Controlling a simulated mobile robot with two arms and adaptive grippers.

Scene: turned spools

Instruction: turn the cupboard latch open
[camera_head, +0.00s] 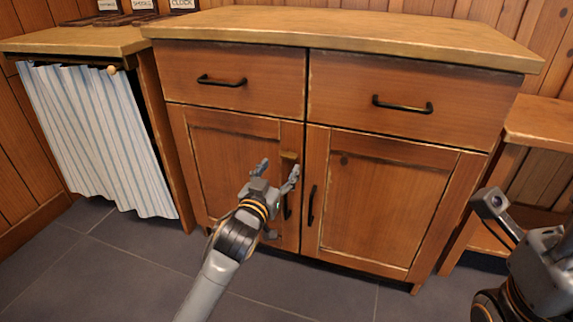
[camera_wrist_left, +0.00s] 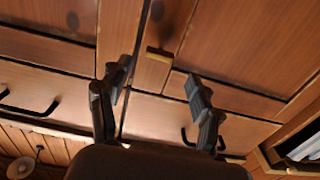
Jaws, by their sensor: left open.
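The cupboard latch (camera_head: 289,156) is a small brass-coloured bar near the top of the left door's inner edge, just under the drawer. It looks roughly level, beside the seam between the doors. In the left wrist view the latch (camera_wrist_left: 159,54) shows between and beyond my fingertips, apart from them. My left gripper (camera_head: 278,170) is open in front of the left door (camera_head: 232,150), with its fingers pointing at the latch; it also shows in the wrist view (camera_wrist_left: 157,74). The right door (camera_head: 380,200) is shut. My right arm shows at the right edge; its fingers cannot be seen.
Black door handles (camera_head: 311,205) stand out below the latch, one partly behind my left gripper. Drawer handles (camera_head: 222,81) are above. A striped curtain (camera_head: 98,135) hangs at left, and a low wooden shelf unit (camera_head: 540,125) stands at right. The grey tiled floor (camera_head: 310,290) in front is clear.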

